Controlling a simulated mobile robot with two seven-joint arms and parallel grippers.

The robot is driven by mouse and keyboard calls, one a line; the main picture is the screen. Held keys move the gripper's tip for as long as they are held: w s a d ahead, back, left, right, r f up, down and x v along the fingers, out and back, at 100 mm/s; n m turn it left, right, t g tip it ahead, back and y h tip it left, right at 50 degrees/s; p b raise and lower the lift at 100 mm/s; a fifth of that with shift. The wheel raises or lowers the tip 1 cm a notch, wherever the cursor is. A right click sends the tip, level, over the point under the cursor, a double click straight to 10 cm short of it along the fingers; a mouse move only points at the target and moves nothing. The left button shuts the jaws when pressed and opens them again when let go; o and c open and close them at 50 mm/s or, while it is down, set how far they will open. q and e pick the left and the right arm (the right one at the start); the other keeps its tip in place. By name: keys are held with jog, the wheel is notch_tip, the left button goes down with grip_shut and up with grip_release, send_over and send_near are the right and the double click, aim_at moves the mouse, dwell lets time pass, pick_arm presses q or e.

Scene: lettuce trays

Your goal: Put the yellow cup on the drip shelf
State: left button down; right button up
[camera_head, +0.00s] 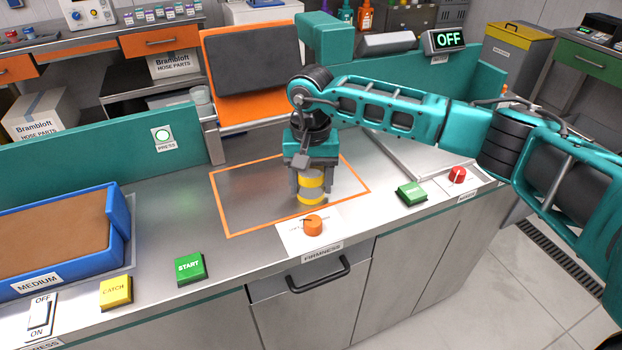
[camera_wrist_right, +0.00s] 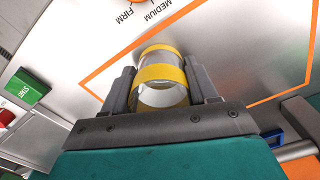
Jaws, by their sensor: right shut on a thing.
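A cup with yellow and pale bands (camera_head: 311,187), the yellow cup, is upright between the fingers of my right gripper (camera_head: 311,180). The cup is inside the orange outline on the steel counter, near its front edge. I cannot tell if its base touches the counter. In the right wrist view the cup (camera_wrist_right: 160,76) sits between both fingers of the right gripper (camera_wrist_right: 160,90), which is shut on it. I cannot tell for sure which surface is the drip shelf. My left gripper is not in view.
An orange FIRMNESS knob (camera_head: 313,225) stands just in front of the cup. Green buttons (camera_head: 190,267) (camera_head: 411,193) and a red button (camera_head: 457,175) line the front edge. A blue-rimmed tray (camera_head: 118,212) is at left. Behind is an orange frame with a dark pad (camera_head: 250,52).

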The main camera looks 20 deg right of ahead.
jog(key=o, duration=1.1)
